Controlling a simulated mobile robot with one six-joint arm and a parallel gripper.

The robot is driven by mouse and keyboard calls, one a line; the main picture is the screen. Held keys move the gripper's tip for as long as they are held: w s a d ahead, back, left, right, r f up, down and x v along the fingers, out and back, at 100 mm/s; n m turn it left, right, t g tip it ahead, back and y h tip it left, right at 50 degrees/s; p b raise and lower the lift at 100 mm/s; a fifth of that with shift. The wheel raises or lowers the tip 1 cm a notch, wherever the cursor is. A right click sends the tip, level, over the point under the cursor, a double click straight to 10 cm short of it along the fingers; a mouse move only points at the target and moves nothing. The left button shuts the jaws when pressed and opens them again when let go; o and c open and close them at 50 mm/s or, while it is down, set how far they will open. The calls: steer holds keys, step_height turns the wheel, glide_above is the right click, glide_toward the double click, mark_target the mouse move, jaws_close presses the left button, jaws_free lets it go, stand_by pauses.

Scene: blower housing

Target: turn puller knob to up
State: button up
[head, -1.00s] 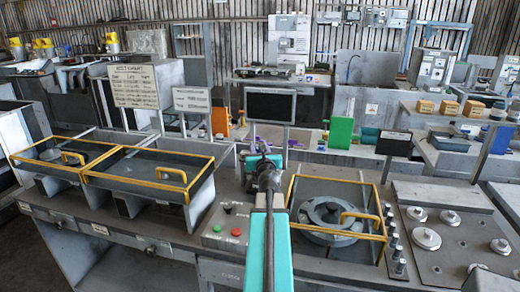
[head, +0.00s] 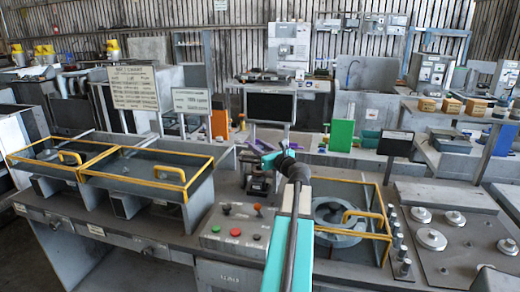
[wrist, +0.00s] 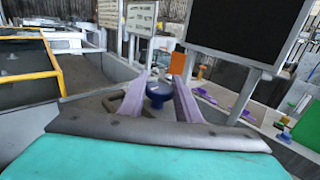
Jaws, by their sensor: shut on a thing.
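A round blue knob (wrist: 158,90), which I take to be the puller knob, is in the wrist view, between the two pale purple fingers of my gripper (wrist: 161,78). The fingers are shut on it, one at each side. I cannot read which way the knob points. A dark curved handle (wrist: 138,97) shows just left of it. In the head view my arm reaches to the bench area below the black screen (head: 270,106), and the knob itself cannot be made out there.
A grey panel with red and green buttons (head: 238,232) lies left of my arm. Yellow-railed trays (head: 150,178) stand to the left, and another yellow-railed bay with a round housing (head: 338,212) is at right. A sign (head: 134,88) stands behind.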

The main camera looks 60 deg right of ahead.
steer(key=n+y, duration=0.1)
steer(key=y, duration=0.1)
steer(key=n+t+y, duration=0.1)
steer(key=n+y, duration=0.1)
steer(key=shift+w+d+p, duration=0.1)
steer(key=shift+d+p, duration=0.1)
steer(key=shift+p, duration=0.1)
steer(key=shift+r+n+t+y+p, duration=0.15)
steer(key=shift+n+y+p, duration=0.3)
steer(key=shift+n+y, duration=0.7)
steer(key=shift+f+n+t+y+p, duration=0.1)
steer(key=shift+n+t+y+p, duration=0.3)
steer(key=shift+y, duration=1.25)
steer(key=shift+n+g+y+p, duration=0.65)
steer(key=shift+n+y, duration=0.45)
steer(key=shift+y, duration=0.4)
steer(key=shift+n+g+y+p, duration=0.4)
steer(key=shift+n+y+p, duration=0.55)
steer(key=shift+y, duration=0.55)
steer(key=shift+a+n+g+y+p, duration=0.1)
steer(key=shift+n+g+y+p, duration=0.45)
steer(key=shift+n+y, duration=0.45)
steer(key=shift+a+g+y, duration=0.15)
steer(key=shift+g+y, duration=0.1)
steer(key=shift+y, duration=0.15)
steer(key=o, duration=1.1)
steer(key=shift+c, duration=0.2)
